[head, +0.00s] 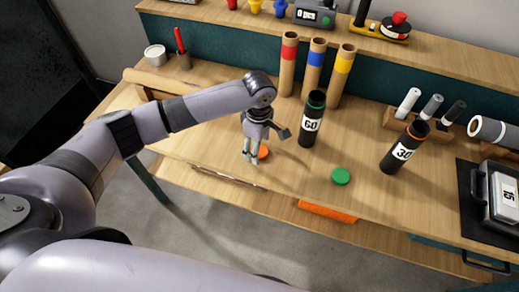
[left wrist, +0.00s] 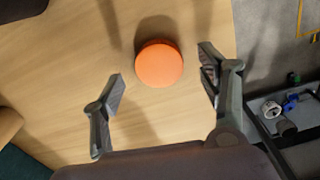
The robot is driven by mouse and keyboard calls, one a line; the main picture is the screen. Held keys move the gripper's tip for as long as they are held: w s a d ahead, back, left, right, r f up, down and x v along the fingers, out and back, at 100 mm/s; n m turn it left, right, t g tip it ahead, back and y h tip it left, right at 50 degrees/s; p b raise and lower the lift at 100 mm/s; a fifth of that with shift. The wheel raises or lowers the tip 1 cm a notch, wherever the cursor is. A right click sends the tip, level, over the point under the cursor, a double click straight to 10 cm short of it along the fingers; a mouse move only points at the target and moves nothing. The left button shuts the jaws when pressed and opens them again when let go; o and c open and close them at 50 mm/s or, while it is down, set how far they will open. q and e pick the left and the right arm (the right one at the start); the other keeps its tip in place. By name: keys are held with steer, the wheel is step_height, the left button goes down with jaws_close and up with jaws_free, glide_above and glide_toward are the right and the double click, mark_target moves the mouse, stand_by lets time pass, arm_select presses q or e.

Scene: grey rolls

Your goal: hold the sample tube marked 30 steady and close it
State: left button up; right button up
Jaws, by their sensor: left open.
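The tube marked 30 (head: 403,150) stands upright on the bench at the right; it is black with an orange rim, and its top appears open. An orange cap (head: 263,151) lies on the bench, partly hidden behind my left gripper (head: 252,157). In the left wrist view, the same orange cap (left wrist: 159,64) shows as a round disc ahead of the open, empty fingers of my left gripper (left wrist: 163,87), between their lines and not touched. My right gripper is in neither view.
A black tube marked 60 (head: 312,120) with a green rim stands right of my left gripper. A green cap (head: 341,176) lies near the front edge. Cardboard rolls (head: 315,68) stand behind, and a pen rack (head: 400,121) is at the right.

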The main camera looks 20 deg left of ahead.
arm_select(q)
steer(key=shift+f, duration=0.8)
steer(key=shift+c, duration=0.2)
steer(key=c, duration=0.8)
